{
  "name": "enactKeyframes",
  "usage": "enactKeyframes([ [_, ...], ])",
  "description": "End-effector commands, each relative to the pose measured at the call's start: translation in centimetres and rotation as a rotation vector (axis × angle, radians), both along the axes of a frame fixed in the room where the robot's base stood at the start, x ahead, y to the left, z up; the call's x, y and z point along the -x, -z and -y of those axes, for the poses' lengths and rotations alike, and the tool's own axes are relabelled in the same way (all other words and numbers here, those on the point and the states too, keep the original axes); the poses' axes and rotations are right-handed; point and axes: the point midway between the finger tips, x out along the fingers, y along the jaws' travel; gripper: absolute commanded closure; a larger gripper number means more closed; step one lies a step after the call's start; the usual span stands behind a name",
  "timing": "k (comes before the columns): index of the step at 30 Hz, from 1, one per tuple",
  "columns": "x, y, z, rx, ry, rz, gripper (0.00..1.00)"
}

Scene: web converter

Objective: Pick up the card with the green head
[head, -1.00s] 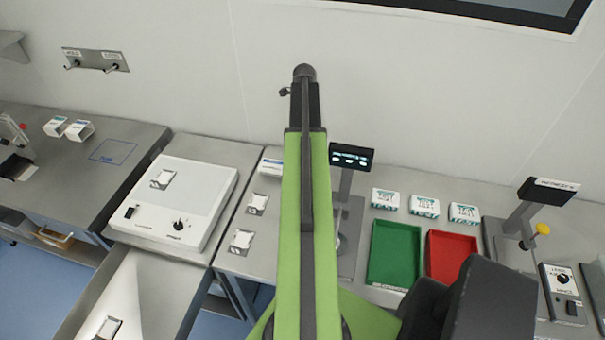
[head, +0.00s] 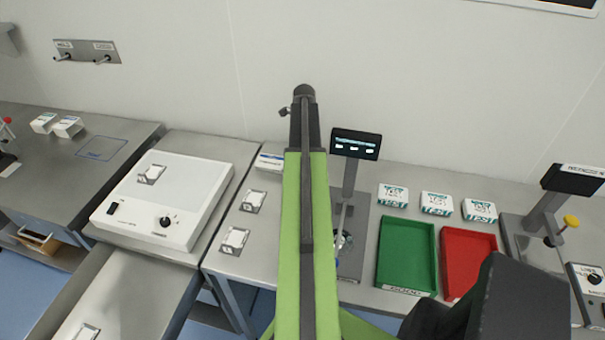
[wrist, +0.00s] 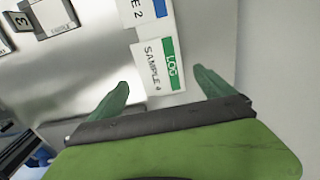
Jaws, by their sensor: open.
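The card with the green head (wrist: 171,60) is white with a green strip reading "LOG" and the text "SAMPLE 4". In the wrist view it lies flat on a grey metal surface, near the gap between my fingertips. My gripper (wrist: 160,78) is open, with one green finger on each side of the card's near end and nothing held. A card with a blue head (wrist: 148,8) lies just beyond it, cut off by the top edge. In the head view my green arm hides my fingertips, and I cannot make out the green-headed card there.
A clip marked 3 (wrist: 22,20) and a framed pad (wrist: 60,14) sit upper left in the wrist view. The head view shows a green tray (head: 405,252), red tray (head: 468,240), small display (head: 355,144) on a stand and white light box (head: 190,190).

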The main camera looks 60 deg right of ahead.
Motion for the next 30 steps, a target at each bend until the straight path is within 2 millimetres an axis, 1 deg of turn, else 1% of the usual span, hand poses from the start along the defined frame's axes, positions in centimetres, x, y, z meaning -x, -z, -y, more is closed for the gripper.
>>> enactKeyframes([
  [1,0.1,1.8,-0.3,0.0,0.0,0.0,0.07],
  [3,0.2,3.1,-0.5,0.0,0.0,0.0,0.07],
  [5,0.1,3.9,-0.4,0.0,0.0,0.0,0.07],
  [7,0.1,4.2,-0.4,0.0,0.0,0.0,0.07],
  [13,0.2,3.8,-0.4,0.0,0.0,0.0,0.07],
  [14,0.2,3.8,-0.4,0.0,0.0,0.0,0.1],
  [28,0.2,3.8,-0.3,0.0,0.0,0.0,0.71],
  [30,0.2,3.8,-0.3,0.0,0.0,0.0,0.72],
])
